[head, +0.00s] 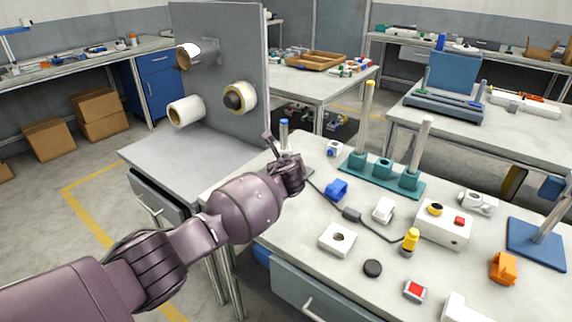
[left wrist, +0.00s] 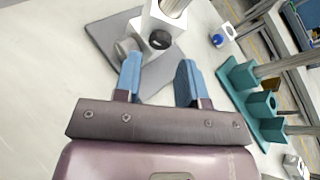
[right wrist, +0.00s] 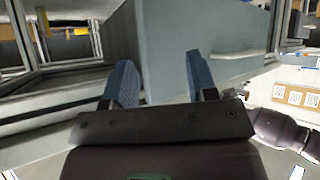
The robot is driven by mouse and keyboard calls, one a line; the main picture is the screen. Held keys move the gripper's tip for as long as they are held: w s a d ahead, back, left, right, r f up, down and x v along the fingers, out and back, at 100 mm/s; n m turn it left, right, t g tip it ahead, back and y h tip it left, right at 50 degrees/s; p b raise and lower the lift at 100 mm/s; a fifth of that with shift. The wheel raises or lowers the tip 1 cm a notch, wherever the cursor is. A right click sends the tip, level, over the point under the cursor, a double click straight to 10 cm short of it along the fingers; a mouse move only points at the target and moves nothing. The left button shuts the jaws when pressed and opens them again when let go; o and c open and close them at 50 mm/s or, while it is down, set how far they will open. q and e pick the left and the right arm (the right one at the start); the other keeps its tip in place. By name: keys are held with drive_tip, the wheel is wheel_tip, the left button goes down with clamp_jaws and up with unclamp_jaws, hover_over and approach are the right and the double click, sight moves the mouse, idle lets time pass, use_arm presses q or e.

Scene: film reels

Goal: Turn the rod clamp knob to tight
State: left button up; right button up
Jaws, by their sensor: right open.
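A white clamp block (left wrist: 152,22) sits on a metal rod (left wrist: 174,6) above a grey base plate (left wrist: 102,33) in the left wrist view. A round black knob (left wrist: 159,39) is on its near face and a grey knob (left wrist: 125,48) sticks out to the left. I cannot tell which is the rod clamp knob. My left gripper (left wrist: 159,80) is open and empty, its blue fingers short of the black knob; the left finger is close to the grey knob. In the head view the left hand hides most of the clamp. My right gripper (right wrist: 160,82) is open and empty.
A teal stand (head: 383,167) with upright posts is right of the clamp. A blue block (head: 336,188), a cable and a white box with buttons (head: 443,227) lie on the same bench. A panel with film reels (head: 240,97) stands behind left. A grey cabinet (right wrist: 188,35) faces my right gripper.

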use_arm(q)
drive_tip(key=shift+w+f+b, duration=0.45)
drive_tip(key=shift+w+f, duration=0.3)
drive_tip(key=shift+w, duration=0.25)
drive_tip(key=shift+w+b, duration=0.3)
drive_tip(key=shift+w, duration=0.3)
drive_tip(key=shift+r, duration=0.15)
drive_tip(key=c, duration=0.7)
drive_tip(key=shift+o, duration=0.2)
